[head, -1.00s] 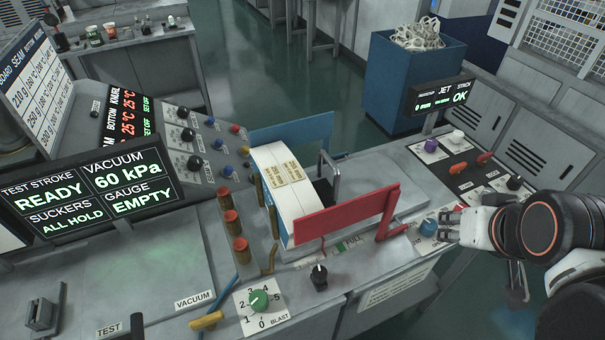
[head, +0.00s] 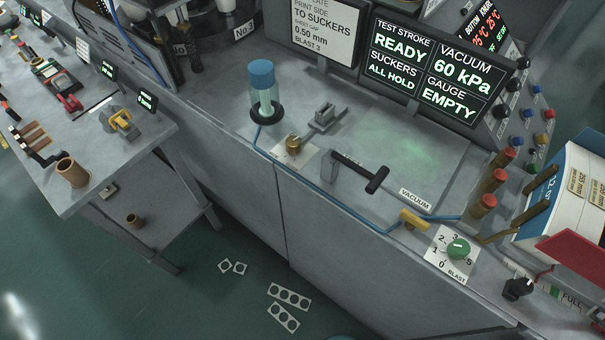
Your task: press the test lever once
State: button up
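A lever with a black grip (head: 377,180) stands on the grey bench top, left of the VACUUM label (head: 415,198). Its arm runs up and left to a small grey mount, and it appears to be the test lever; no TEST label is readable beside it now. My gripper is not in view, and nothing of mine touches the lever.
A blue-capped clear cylinder (head: 262,92), a brass knob (head: 293,145) and a grey bracket (head: 323,117) stand left of the lever. Punched sheet scraps (head: 289,296) lie on the floor.

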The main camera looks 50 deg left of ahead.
aim_at(376, 180)
jog(key=j+u, duration=0.1)
jog(key=u, duration=0.3)
jog(key=j+u, duration=0.1)
jog(key=u, duration=0.25)
jog(key=k+j+u, duration=0.1)
jog(key=u, duration=0.3)
jog(key=j+u, duration=0.1)
jog(key=u, duration=0.25)
